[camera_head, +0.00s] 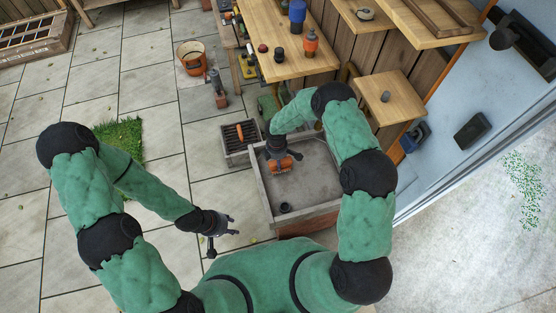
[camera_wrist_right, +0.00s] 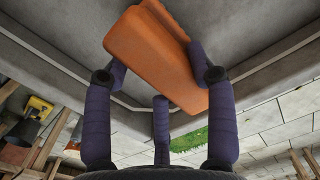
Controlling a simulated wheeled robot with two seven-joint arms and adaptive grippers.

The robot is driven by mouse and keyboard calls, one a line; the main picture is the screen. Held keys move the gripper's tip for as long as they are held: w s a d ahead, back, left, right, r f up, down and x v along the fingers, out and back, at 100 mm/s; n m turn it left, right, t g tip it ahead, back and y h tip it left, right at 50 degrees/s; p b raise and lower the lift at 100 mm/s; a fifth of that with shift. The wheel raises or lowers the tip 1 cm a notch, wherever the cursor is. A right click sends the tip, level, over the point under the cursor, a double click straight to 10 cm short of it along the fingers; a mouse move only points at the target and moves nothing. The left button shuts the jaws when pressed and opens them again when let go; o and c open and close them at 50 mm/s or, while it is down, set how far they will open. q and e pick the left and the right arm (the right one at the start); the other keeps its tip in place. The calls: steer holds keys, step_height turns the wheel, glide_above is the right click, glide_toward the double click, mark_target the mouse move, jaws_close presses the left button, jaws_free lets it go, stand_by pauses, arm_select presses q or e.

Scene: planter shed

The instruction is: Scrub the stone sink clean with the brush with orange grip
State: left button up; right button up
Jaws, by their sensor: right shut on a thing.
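The stone sink (camera_head: 318,178) is a grey open basin below my right arm. My right gripper (camera_head: 282,157) is over its far left part, shut on the brush with orange grip (camera_head: 281,168). In the right wrist view the brush's orange grip (camera_wrist_right: 158,58) sits between the fingers, with grey sink walls (camera_wrist_right: 245,45) around it. The bristles are hidden, and I cannot tell whether the brush touches the sink. My left gripper (camera_head: 235,225) is open and empty, left of the sink over the paving.
A small dark round thing (camera_head: 285,208) is in the sink's near left. A slatted crate (camera_head: 229,153) with an orange-handled item stands at the sink's far left. A wooden bench (camera_head: 262,50) with pots is behind. An orange bucket (camera_head: 191,58) stands on open paving.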

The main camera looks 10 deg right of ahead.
steer(key=shift+a+f, duration=0.1)
steer(key=shift+a, duration=0.05)
steer(key=shift+a, duration=1.1)
steer(key=shift+d, duration=0.1)
steer(key=shift+d, duration=1.15)
steer(key=shift+s+a+f, duration=0.1)
steer(key=shift+a, duration=1.15)
